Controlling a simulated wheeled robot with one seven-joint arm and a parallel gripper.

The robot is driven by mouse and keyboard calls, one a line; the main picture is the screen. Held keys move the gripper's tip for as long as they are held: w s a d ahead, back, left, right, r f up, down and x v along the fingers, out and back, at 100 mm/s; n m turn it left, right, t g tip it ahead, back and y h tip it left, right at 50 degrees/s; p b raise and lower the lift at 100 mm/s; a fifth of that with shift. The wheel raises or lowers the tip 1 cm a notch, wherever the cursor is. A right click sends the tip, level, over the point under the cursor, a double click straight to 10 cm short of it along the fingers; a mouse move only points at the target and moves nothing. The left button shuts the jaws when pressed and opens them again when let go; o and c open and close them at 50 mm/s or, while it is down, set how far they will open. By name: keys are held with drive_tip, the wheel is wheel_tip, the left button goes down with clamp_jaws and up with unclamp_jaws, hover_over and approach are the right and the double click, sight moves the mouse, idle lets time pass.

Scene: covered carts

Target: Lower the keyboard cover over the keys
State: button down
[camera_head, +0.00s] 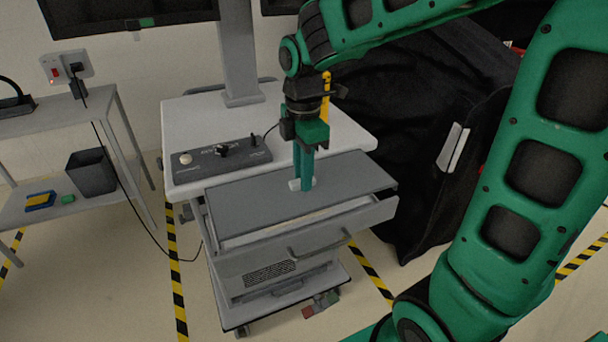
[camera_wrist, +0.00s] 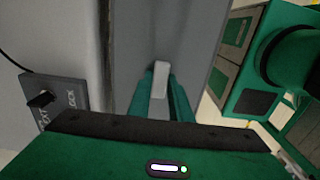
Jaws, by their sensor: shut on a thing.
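The keyboard cover (camera_head: 250,202) is a flat grey panel over the pulled-out drawer of the cart. A small pale handle stands on it; in the wrist view the handle (camera_wrist: 160,78) shows between my green fingers. My gripper (camera_head: 303,184) points down and is shut on this handle. The cover's front edge lies behind the drawer front (camera_head: 345,230), with a pale strip of the drawer's inside showing between them. No keys can be made out. I cannot tell whether the cover lies flat or is slightly raised.
A control box (camera_head: 222,154) with knobs sits on the white cart top (camera_head: 200,112), left of my gripper. A black draped cover (camera_head: 425,120) stands close on the right. A side table (camera_head: 60,122) with a dark bin (camera_head: 92,172) is at left. A cable hangs between them.

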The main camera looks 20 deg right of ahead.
drive_tip(key=shift+w+f, duration=0.2)
drive_tip(key=shift+w, duration=0.45)
drive_tip(key=shift+w+f, duration=0.15)
drive_tip(key=shift+w, duration=0.45)
drive_tip(key=shift+f, duration=3.35)
drive_tip(key=shift+w, duration=1.75)
drive_tip(key=shift+f, duration=0.85)
drive_tip(key=shift+f, duration=0.1)
drive_tip(key=c, duration=1.5)
unclamp_jaws()
drive_tip(key=shift+c, duration=0.2)
